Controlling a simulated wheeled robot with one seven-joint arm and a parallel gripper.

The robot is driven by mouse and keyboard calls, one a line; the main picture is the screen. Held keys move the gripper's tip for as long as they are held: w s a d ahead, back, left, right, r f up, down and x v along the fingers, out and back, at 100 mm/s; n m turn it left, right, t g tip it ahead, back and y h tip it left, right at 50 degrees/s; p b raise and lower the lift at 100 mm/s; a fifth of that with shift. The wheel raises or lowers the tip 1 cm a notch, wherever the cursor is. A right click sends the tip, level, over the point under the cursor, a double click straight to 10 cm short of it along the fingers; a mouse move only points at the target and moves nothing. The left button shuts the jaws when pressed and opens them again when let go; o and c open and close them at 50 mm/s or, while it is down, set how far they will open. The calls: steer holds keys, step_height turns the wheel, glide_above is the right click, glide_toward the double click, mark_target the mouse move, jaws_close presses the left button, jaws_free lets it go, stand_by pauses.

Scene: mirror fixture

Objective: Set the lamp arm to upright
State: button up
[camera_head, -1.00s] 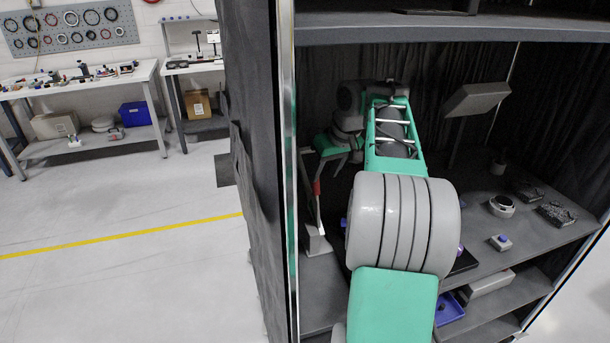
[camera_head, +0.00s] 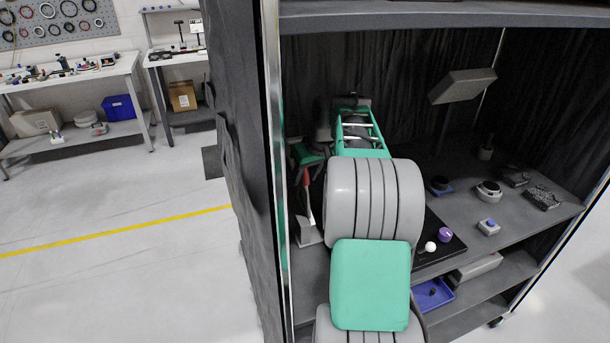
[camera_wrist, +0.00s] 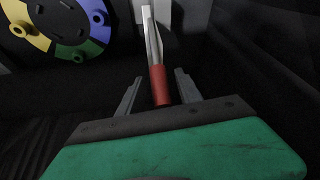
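The lever I take to be the lamp arm is a thin pale metal arm (camera_head: 309,207) with a red grip, rising from a grey base (camera_head: 308,234) at the left of the cabinet shelf. It leans slightly in the head view. In the wrist view, its red grip (camera_wrist: 160,85) lies between the two grey fingers of my gripper (camera_wrist: 159,95), with gaps on both sides. The fingers are open around the grip. In the head view my gripper (camera_head: 306,165) is at the top of the lever, its fingers hard to make out.
A grey tilted panel (camera_head: 463,86) stands at the back right. A purple knob (camera_head: 445,235), white ball (camera_head: 430,247), blue-button box (camera_head: 488,226) and round ring device (camera_head: 489,190) are on the shelf. The cabinet's left wall (camera_head: 243,150) is close to the lever. A coloured disc (camera_wrist: 65,20) is beyond the gripper.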

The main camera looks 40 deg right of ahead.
jaws_close()
stand_by(1.2)
